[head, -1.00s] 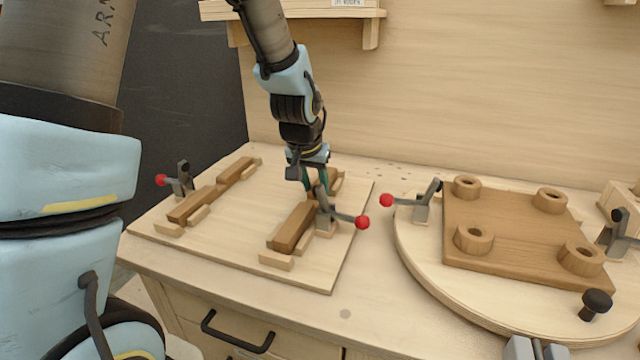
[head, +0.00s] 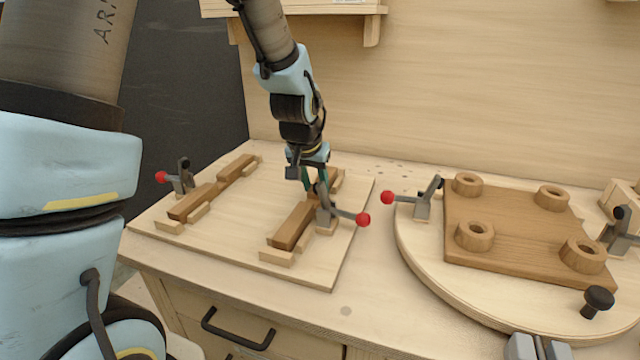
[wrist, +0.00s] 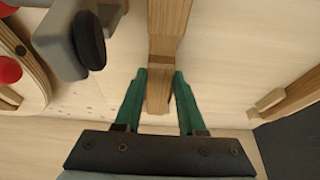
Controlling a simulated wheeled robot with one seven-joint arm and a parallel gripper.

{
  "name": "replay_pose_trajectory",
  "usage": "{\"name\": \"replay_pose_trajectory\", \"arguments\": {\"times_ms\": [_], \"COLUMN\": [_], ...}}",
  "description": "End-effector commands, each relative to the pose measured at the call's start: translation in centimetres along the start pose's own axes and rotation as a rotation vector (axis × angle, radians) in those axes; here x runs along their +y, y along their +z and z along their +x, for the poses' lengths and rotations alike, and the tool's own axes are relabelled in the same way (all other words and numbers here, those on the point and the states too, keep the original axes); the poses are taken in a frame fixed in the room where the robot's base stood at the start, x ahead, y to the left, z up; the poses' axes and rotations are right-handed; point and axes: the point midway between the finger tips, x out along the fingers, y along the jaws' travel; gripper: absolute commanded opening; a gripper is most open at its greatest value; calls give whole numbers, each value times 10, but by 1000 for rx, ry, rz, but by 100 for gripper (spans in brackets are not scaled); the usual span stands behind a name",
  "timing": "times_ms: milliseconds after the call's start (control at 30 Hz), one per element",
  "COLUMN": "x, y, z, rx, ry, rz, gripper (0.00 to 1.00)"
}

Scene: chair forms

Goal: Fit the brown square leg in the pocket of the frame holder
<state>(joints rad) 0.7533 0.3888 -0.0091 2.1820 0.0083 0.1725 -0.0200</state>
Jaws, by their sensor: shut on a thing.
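The brown square leg (head: 292,228) lies lengthwise along the right side of the pale frame holder board (head: 235,240), beside low light wood blocks. My gripper (head: 314,186) points down at the leg's far part and is shut on it. In the wrist view my green fingers (wrist: 160,78) stand on either side of the leg (wrist: 168,28), which runs away from me between them. A grey clamp with a red knob (head: 362,219) stands close to the leg's right side. Whether the leg sits fully down in the pocket is hard to tell.
Another brown leg (head: 192,203) lies along the holder's left side, near a second red-knobbed clamp (head: 162,177). To the right, a round board (head: 425,265) carries a brown square plate (head: 515,230) with several rings. Bare holder surface lies between the two legs.

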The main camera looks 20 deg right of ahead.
Motion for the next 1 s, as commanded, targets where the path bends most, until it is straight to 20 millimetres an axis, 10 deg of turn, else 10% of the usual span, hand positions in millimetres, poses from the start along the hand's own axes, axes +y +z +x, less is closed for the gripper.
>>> {"name": "replay_pose_trajectory", "arguments": {"times_ms": [133, 167, 467, 1000], "x": [0, 0, 0, 1], "y": [1, 1, 1, 0], "z": [2, 2, 2, -28], "rx": [0, 0, 0, 5], "ry": [0, 0, 0, -1], "rz": [0, 0, 0, 0], "gripper": [0, 40, 74, 74]}}
